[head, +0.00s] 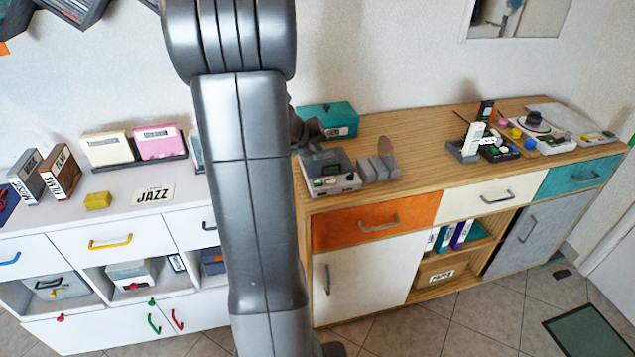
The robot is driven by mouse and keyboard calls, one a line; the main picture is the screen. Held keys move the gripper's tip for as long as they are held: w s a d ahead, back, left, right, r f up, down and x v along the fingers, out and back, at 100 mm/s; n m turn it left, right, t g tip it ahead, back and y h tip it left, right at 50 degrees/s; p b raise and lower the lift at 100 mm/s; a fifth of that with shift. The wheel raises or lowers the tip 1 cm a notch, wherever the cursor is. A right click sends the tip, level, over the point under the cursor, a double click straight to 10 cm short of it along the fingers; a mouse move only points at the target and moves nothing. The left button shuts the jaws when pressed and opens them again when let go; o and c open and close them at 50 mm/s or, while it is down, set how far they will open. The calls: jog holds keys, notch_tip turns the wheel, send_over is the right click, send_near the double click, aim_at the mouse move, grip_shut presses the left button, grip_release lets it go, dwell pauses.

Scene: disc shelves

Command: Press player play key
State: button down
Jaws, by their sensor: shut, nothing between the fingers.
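A small grey device (331,172) with an open-looking top and small coloured keys on its front edge stands at the left end of the wooden cabinet top. A pale player-like unit with a dark round part (537,122) lies at the far right end, with a small panel of coloured keys (598,137) at its front. I cannot tell from here which key is play. My gripper (313,131) shows as a dark shape beside my arm, behind the grey device and in front of the teal box. It is shut and empty, partly hidden by my arm. I see no contact with a key.
A teal box (329,120) stands behind the grey device, and a grey slotted holder (377,168) stands right of it. The middle of the wooden top (425,140) is clear. A white cabinet (110,222) at left carries cases and a JAZZ sign (153,195).

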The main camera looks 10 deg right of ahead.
aim_at(316, 184)
jog(key=shift+f+b, duration=4.05)
jog(key=shift+f, duration=0.2)
jog(key=shift+f, duration=0.1)
jog(key=shift+f, duration=0.3)
jog(key=shift+f+b, duration=0.4)
jog(key=shift+b, duration=0.2)
jog(key=shift+r+p, duration=0.85)
jog(key=shift+p, duration=0.1)
jog(key=shift+r, duration=0.1)
notch_tip(316, 184, up, 5)
jog(key=p, duration=0.5)
